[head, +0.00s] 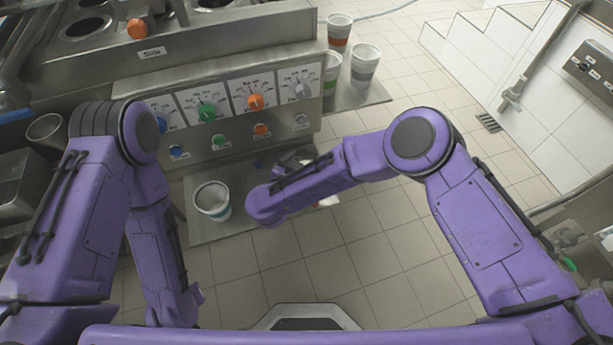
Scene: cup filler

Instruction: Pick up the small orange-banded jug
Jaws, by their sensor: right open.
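A small white jug with an orange-red band (339,32) stands upright at the far end of the metal side shelf, beyond the machine's right end. My right gripper (300,160) is mostly hidden behind my own purple forearm, near the machine's front and well short of that jug. It is open and apart from the jug. A sliver of something pale shows below the same forearm; I cannot tell what it is. My left arm hangs at the left, and its gripper does not show.
A green-banded cup (331,72) and a grey-banded cup (365,66) stand near the orange-banded jug. A blue-banded cup (212,202) is on the lower front tray (205,235). The tiled floor (420,90) at right is clear.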

